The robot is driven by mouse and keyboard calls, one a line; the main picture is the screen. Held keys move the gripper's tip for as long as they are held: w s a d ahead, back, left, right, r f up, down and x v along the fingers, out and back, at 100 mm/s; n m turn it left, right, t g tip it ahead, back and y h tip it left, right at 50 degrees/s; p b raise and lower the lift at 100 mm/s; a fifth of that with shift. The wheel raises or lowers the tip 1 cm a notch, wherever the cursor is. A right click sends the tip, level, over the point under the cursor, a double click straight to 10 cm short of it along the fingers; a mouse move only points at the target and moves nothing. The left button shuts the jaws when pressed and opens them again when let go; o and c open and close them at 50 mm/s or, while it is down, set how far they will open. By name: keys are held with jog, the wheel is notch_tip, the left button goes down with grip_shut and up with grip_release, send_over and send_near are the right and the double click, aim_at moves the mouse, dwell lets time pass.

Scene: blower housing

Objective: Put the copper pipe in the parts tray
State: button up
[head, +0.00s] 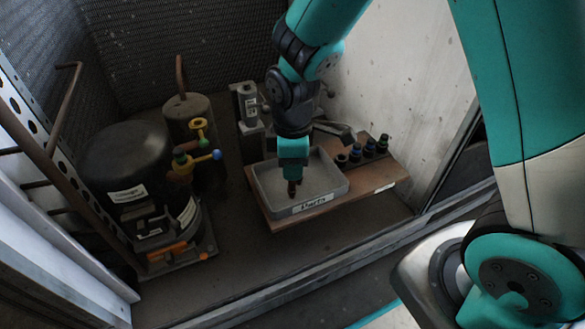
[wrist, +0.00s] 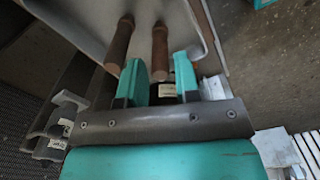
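The parts tray (head: 335,188) is a shallow grey open box with a "Parts" label on its front wall, on a brown board. My gripper (head: 292,183) points down over the tray's inside. In the wrist view, the brown copper pipe (wrist: 160,48) shows between and beyond my fingertips (wrist: 159,66), with a narrow gap on each side; the fingers look open around it. Whether the pipe touches the tray floor is unclear.
Several small dark fittings (head: 368,149) with coloured tops stand on the board right of the tray. A grey labelled block (head: 247,103) stands behind it. A black compressor (head: 128,170) and a brown cylinder (head: 188,118) with coloured valves stand at the left. A metal sill edges the front.

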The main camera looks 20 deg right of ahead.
notch_tip(320, 180, up, 9)
jog(key=p, duration=0.3)
jog(key=shift+r, duration=0.15)
jog(key=s+a+r+m+y, duration=0.2)
jog(key=s+r+m, duration=0.1)
jog(key=s+r, duration=0.3)
jog(key=s+a+r+m+y, duration=0.2)
jog(key=s+r, duration=0.3)
jog(key=s, duration=0.6)
jog(key=shift+s+r+m, duration=0.15)
jog(key=shift+r+m, duration=0.25)
jog(key=shift+m, duration=0.4)
